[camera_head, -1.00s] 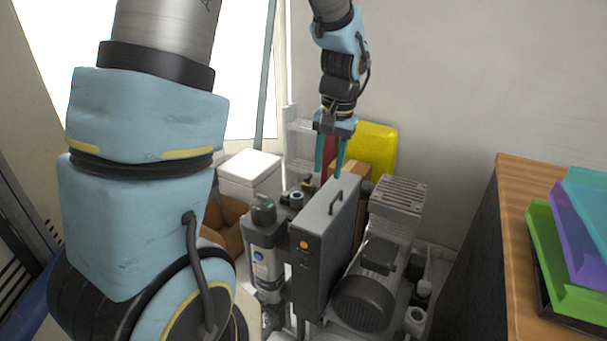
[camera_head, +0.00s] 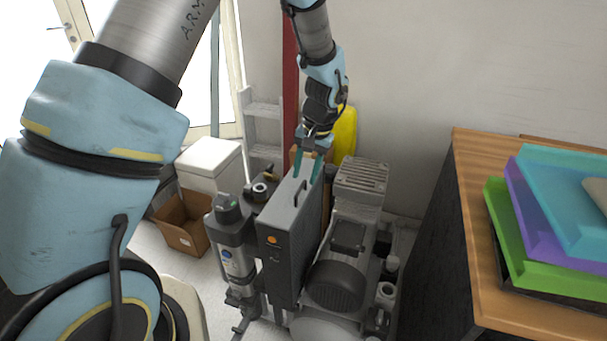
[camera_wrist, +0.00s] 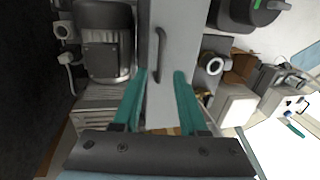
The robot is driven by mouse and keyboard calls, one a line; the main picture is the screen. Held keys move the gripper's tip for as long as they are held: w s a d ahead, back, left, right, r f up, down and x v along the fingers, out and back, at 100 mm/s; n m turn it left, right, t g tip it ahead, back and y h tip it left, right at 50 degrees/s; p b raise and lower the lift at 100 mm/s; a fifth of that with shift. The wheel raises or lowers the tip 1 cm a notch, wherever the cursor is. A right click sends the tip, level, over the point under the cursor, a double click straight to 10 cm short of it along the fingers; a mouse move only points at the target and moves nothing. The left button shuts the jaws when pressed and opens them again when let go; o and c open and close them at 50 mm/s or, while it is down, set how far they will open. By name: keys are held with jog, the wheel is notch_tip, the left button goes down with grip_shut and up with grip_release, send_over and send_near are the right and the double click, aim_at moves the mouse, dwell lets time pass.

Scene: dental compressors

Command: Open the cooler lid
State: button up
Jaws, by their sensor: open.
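A tall grey box (camera_head: 285,235) with an orange button on its front stands in the compressor unit. Its narrow grey top (camera_wrist: 184,45) carries a dark bar handle (camera_head: 299,191). The handle also shows in the wrist view (camera_wrist: 159,55), upright in the picture between the lines of my fingers. My gripper (camera_head: 307,180) is open and empty, pointing down just over the far end of this top. In the wrist view my gripper's teal fingers (camera_wrist: 161,75) lie on either side of the handle's near end. Contact cannot be told. A white lidded box (camera_head: 209,157), possibly the cooler, stands shut behind to the left.
A motor (camera_head: 338,285) and finned block (camera_head: 361,175) sit right of the grey box, a grey cylinder (camera_head: 232,262) left. An open cardboard box (camera_head: 181,240) is on the floor. A wooden-topped cabinet (camera_head: 470,190) with colored trays (camera_head: 570,195) stands right.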

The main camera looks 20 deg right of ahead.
jog(key=shift+w+a+f, duration=0.1)
jog(key=shift+a+f, duration=0.05)
jog(key=shift+f, duration=0.8)
grip_shut()
dwell(0.8)
